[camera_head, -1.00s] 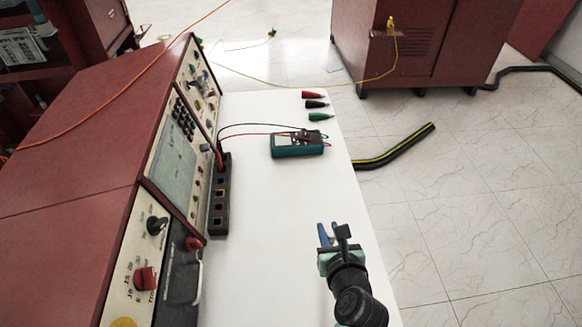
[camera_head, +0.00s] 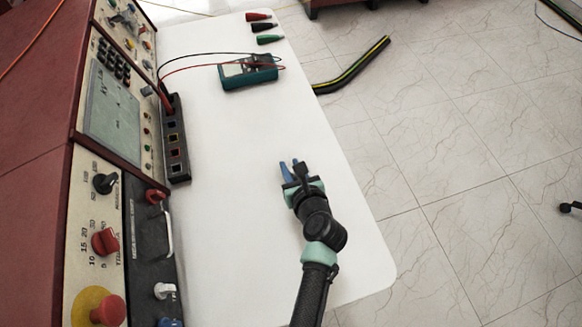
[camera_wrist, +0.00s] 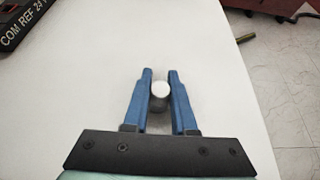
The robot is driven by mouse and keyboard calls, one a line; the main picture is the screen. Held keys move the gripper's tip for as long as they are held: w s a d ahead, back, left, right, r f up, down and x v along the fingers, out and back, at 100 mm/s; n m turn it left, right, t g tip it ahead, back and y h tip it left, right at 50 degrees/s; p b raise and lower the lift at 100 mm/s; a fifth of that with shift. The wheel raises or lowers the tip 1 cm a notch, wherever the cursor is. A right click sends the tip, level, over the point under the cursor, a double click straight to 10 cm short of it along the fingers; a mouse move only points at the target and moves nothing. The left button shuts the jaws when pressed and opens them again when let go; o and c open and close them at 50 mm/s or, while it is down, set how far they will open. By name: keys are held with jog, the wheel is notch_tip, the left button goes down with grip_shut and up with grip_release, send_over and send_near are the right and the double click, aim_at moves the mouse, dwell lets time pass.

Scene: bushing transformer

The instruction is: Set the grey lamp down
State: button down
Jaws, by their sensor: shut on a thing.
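My gripper (camera_head: 293,172) is over the white table (camera_head: 225,240), right of the control panel. In the wrist view its two blue fingers (camera_wrist: 159,98) are shut on a small, round, grey-white thing, the grey lamp (camera_wrist: 159,91). The lamp sits between the fingertips and only its pale rounded end shows. In the head view the lamp is hidden by the gripper. I cannot tell whether the lamp touches the table.
A teal multimeter (camera_head: 248,73) with red and black leads lies farther up the table. Red, black and green clips (camera_head: 262,27) lie at the far edge. A black socket strip (camera_head: 174,140) runs along the red control panel (camera_head: 112,110). The table around my gripper is clear.

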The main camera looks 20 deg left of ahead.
jog(key=c, duration=0.7)
grip_release()
jog(key=shift+f, duration=0.1)
